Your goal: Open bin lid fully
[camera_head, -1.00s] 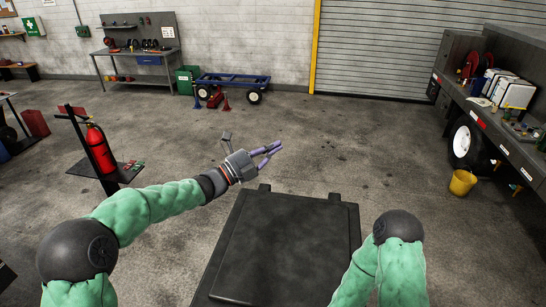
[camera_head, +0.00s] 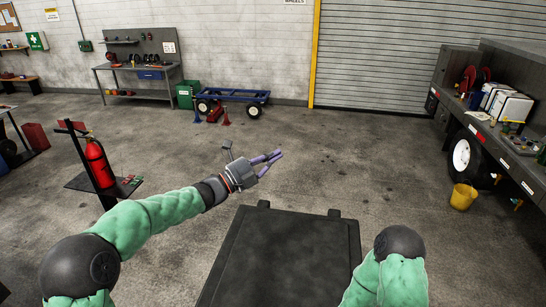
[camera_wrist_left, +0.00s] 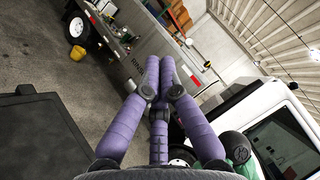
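The bin (camera_head: 285,258) is a dark grey box at the bottom middle of the head view, its near part cut off by the frame. Its lid appears to lie flat on top, with two small hinge-like lugs on the far edge. The bin's dark top also shows at the left of the left wrist view (camera_wrist_left: 45,140). My left gripper (camera_head: 280,154) has purple fingers and is beyond the bin's far edge, apart from it and pointing right. Its fingertips come together with nothing visible between them in the left wrist view (camera_wrist_left: 161,62). My right gripper is out of view.
A fire extinguisher (camera_head: 97,163) on a stand is at left. A blue cart (camera_head: 232,96) and workbench (camera_head: 135,69) stand by the back wall. A truck bed (camera_head: 490,130) and yellow bucket (camera_head: 462,196) are at right. The floor beyond the bin is clear.

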